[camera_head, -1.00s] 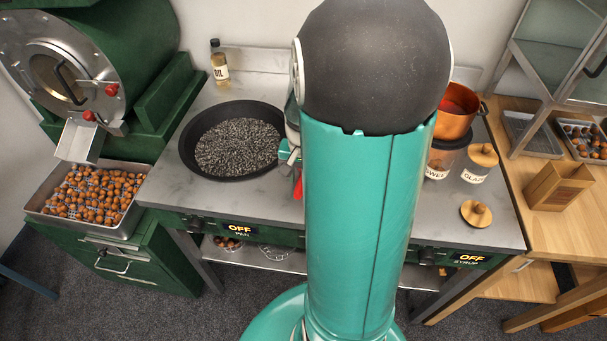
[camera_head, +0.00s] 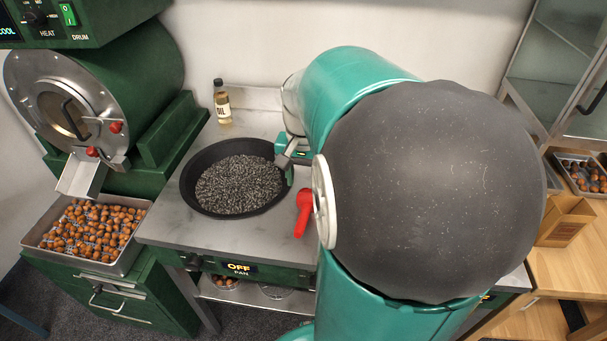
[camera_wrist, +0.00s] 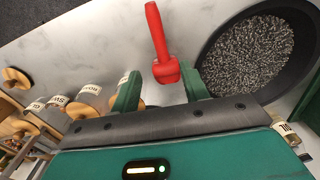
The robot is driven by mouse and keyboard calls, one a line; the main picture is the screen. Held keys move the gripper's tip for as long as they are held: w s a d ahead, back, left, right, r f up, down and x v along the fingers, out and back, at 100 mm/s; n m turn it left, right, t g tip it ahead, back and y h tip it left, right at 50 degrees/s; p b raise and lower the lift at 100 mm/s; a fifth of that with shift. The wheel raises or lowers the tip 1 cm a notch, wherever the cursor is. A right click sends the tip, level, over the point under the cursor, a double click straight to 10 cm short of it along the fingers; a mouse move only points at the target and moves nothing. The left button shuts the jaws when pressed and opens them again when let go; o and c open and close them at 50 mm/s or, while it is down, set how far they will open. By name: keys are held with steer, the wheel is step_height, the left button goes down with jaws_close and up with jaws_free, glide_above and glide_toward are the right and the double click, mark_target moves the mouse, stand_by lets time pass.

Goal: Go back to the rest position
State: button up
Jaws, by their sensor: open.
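My gripper shows in the head view (camera_head: 290,162) by the right rim of the black pan, partly hidden by my own arm. In the wrist view its two green fingers (camera_wrist: 162,90) are apart, with nothing held between them. A red tool (camera_head: 303,212) lies on the steel counter right of the pan. In the wrist view the red tool (camera_wrist: 158,35) lies beyond the fingertips, its thick end appearing between them. The pan (camera_head: 196,205) holds dark granules and shows at the right of the wrist view (camera_wrist: 210,52).
A steel tray (camera_head: 40,245) of chestnuts stands below the green drum machine (camera_head: 150,70). An oil bottle (camera_head: 222,104) stands behind the pan. Several labelled jars (camera_wrist: 90,97) stand left of the fingers in the wrist view. My arm hides the counter's right part in the head view.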

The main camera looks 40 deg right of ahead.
steer(key=shift+r, duration=0.3)
steer(key=s+a+r+n+t, duration=0.2)
steer(key=a+n, duration=0.3)
steer(key=a, duration=0.6)
steer(key=s+a+r+n+t, duration=0.2)
steer(key=a+n, duration=0.4)
steer(key=a, duration=0.5)
step_height(320, 180, up, 2)
steer(key=shift+s+a+r+t, duration=0.15)
steer(key=shift+s+t, duration=0.25)
steer(key=shift+t, duration=0.3)
steer(key=shift+c, duration=1)
